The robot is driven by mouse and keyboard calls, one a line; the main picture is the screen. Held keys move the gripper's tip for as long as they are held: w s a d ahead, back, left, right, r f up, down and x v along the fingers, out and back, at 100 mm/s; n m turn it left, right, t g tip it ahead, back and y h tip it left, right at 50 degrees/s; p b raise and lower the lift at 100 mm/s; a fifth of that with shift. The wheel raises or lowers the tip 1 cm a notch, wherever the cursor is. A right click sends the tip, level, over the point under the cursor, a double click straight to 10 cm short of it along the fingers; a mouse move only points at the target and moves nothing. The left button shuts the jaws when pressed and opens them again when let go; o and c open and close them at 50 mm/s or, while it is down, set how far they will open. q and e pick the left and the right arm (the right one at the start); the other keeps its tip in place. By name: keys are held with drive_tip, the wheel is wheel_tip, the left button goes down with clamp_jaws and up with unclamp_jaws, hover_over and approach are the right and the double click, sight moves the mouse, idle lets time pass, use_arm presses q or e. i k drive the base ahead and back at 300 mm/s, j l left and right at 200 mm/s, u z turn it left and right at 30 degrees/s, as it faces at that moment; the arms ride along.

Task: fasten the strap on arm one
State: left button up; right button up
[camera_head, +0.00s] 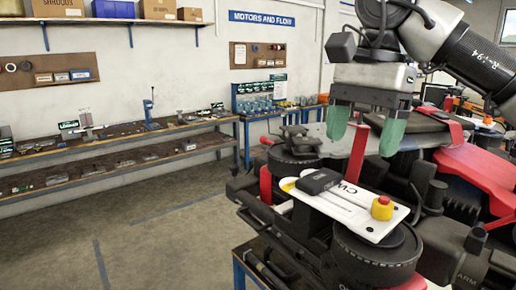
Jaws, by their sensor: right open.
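The spray drone's dark arms and round motor pods (375,250) fill the right side, on a blue-framed stand. A red strap (356,158) stands upright behind the white plate. My right gripper (364,144) is above the drone, pointing down, its two green fingers apart. In the picture the strap's upper end lies between the fingers; I cannot tell whether they touch it. Another red strap (456,134) lies over the drone body farther right. Lettering reading "ARM" shows at the lower right, its number not readable. My left gripper is not in view.
A white plate (372,227) marked "CW", with a black block (318,181) and a yellow-red button (382,207), lies across the near arm. Workbenches with small parts (130,150) line the left wall. The floor at left is clear.

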sight(362, 134)
drive_tip(key=k, duration=1)
